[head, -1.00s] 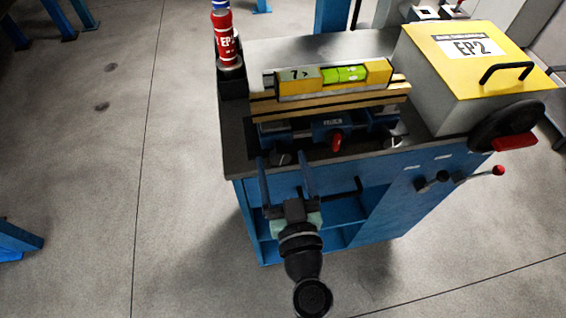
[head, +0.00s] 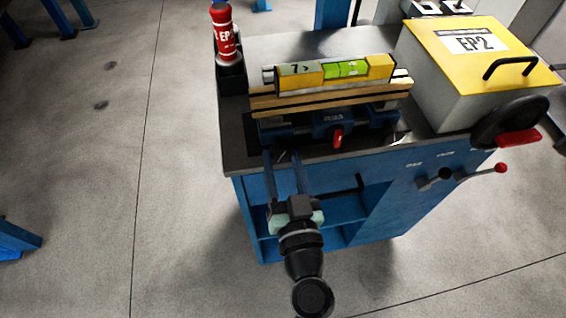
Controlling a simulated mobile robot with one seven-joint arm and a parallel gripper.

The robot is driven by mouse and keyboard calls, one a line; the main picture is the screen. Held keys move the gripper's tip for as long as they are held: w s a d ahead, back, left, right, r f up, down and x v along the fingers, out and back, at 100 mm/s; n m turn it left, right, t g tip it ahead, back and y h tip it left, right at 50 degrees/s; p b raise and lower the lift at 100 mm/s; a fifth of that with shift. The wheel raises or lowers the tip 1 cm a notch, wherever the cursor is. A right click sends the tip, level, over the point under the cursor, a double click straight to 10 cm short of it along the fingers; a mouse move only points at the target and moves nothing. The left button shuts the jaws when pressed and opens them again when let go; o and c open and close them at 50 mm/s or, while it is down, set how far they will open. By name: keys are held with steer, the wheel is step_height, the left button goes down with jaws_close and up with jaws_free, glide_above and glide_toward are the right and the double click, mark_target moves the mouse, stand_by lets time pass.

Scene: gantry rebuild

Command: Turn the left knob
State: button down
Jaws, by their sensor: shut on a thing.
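The blue clamp (head: 331,120) sits at the front of the cabinet top, below the wooden bars and the level. It has a dark left knob (head: 284,157) at its front left, and a right knob (head: 398,139) shows at its front right. A red handle (head: 337,139) hangs between them. My gripper (head: 282,157) reaches up from the front of the cabinet, its two long fingers shut on the left knob, one finger on each side. The fingers hide much of the knob, and its turn angle is hard to read.
A yellow level (head: 300,77) lies on the wooden bars (head: 330,97). A red bottle (head: 224,35) stands in a black holder at the left. A yellow-lidded EP2 box (head: 440,85) with a black handwheel (head: 500,122) stands at the right. A lever (head: 470,176) sticks out below it.

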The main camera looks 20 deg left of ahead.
steer(key=shift+m, duration=1.1)
steer(key=shift+c, duration=1.4)
jaws_free()
steer(key=b+v, duration=0.4)
steer(key=v, duration=0.9)
